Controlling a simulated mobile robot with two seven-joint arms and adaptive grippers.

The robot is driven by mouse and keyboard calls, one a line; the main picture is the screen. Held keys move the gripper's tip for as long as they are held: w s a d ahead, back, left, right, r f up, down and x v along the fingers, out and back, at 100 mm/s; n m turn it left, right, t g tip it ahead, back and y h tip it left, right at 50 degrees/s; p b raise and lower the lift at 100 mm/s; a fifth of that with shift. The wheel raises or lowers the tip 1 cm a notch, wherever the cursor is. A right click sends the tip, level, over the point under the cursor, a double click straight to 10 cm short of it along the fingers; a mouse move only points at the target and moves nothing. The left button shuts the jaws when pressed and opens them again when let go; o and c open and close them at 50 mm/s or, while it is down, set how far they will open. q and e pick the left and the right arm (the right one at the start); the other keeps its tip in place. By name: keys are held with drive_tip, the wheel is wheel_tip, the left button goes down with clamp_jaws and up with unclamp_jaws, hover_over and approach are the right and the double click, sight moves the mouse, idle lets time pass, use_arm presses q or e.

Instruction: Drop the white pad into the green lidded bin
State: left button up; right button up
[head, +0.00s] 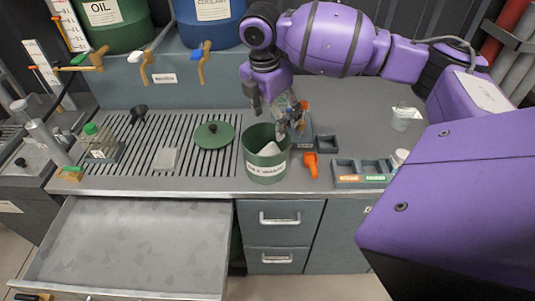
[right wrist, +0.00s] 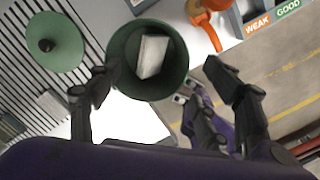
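The white pad (head: 270,149) lies tilted inside the green bin (head: 266,171), which stands uncovered near the bench's front edge. In the right wrist view, the pad (right wrist: 152,56) rests within the bin's round wall (right wrist: 116,70). My right gripper (head: 290,119) is above the bin's back right side. In the right wrist view, its fingers (right wrist: 162,82) are spread wide with nothing between them. The round green lid (head: 214,135), with a dark knob, lies on the slotted grate left of the bin. I cannot make out my left gripper in either view.
A flat grey block (head: 165,159) lies on the grate. An orange tool (head: 311,166) and small labelled trays (head: 362,171) are right of the bin. An open drawer (head: 130,245) juts out at the front left. Oil and coolant drums (head: 112,22) stand behind.

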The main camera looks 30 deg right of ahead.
use_arm(q)
drive_tip(key=shift+s+d+f, duration=0.1)
drive_tip(key=shift+s+f, duration=0.05)
drive_tip(key=shift+f, duration=0.05)
use_arm(e)
wheel_tip(320, 180, up, 12)
drive_tip(key=a, duration=0.1)
drive_tip(key=shift+s+a, duration=0.25)
drive_tip(key=shift+a, duration=0.1)
use_arm(q)
drive_tip(key=shift+s, duration=0.2)
use_arm(e)
drive_tip(key=shift+f, duration=0.2)
